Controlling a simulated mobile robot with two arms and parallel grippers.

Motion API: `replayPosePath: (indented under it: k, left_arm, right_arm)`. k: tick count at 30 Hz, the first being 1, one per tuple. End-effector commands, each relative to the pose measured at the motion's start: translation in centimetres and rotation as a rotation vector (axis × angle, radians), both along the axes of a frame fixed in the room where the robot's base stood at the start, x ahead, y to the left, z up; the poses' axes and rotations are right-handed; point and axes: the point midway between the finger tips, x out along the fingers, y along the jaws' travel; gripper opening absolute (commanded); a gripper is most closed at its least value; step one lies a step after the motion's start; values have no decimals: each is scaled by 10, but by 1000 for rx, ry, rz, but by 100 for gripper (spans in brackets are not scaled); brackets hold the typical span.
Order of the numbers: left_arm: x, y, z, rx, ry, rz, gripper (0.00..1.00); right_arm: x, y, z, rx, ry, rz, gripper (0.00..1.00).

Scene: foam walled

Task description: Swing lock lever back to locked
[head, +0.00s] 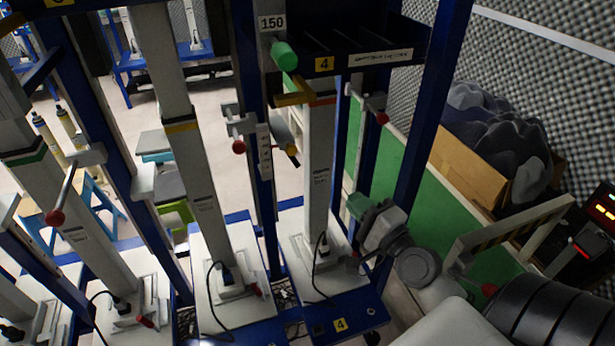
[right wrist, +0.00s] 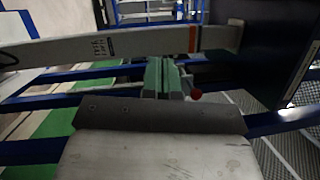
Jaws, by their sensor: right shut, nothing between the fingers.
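In the head view, a grey lock lever (head: 372,101) with a red knob (head: 382,118) sits on the blue frame of bay 4, right of the pale column (head: 319,165). The knob hangs downward. My right gripper (head: 357,206), with green fingertips, is below the knob and apart from it. In the right wrist view the green fingers (right wrist: 161,78) are shut together and empty. The red knob (right wrist: 195,94) shows just right of them, and the lever's body is mostly hidden there. My left gripper is in neither view.
Similar columns and red-knobbed levers (head: 239,146) stand to the left. A green handle (head: 284,56) and a dark shelf (head: 350,40) are above. A blue post (head: 432,100) rises to the right of the lever. A box of dark foam (head: 470,165) stands farther right.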

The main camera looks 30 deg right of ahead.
Motion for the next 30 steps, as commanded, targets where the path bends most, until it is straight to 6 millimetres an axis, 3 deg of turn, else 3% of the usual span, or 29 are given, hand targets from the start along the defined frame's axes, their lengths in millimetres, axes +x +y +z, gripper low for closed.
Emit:
replayPosePath:
  k: [6,13,21,30]
  left_arm:
    - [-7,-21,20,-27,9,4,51]
    - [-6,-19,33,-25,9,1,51]
    - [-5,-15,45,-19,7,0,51]
    - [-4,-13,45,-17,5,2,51]
  right_arm:
    - [44,3,11,3,-3,1,0]
    - [89,7,16,3,-1,2,0]
    - [108,32,18,1,2,2,0]
    - [110,35,17,0,2,2,0]
